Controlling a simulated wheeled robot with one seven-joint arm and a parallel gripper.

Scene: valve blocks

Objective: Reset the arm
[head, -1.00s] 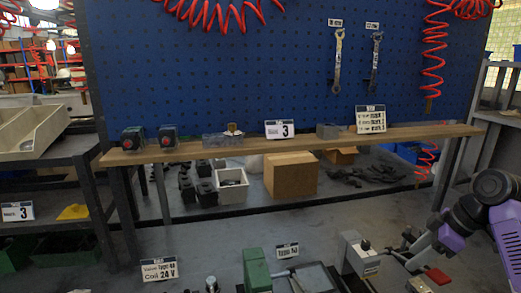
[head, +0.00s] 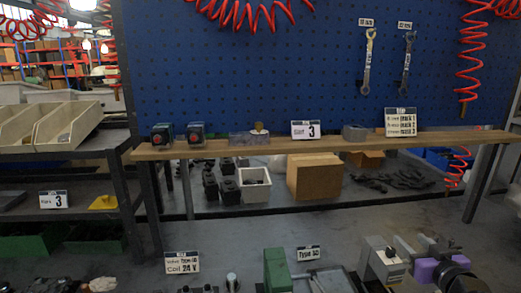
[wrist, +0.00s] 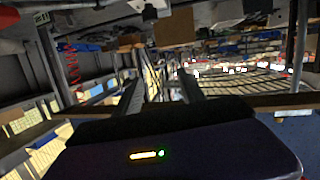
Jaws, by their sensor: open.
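I cannot make out my gripper's fingers in the head view. In the wrist view my gripper (wrist: 161,86) shows its two dark fingers standing apart, with nothing between them. That view looks out over the room, tilted and partly blurred.
A wooden shelf (head: 350,143) holds two dark green coil blocks, a clear block, a grey block and signs. Below it stand a cardboard box (head: 315,176) and a white bin (head: 255,186). Blue pegboard (head: 250,70) with two wrenches stands behind. A green block (head: 278,270) stands in front.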

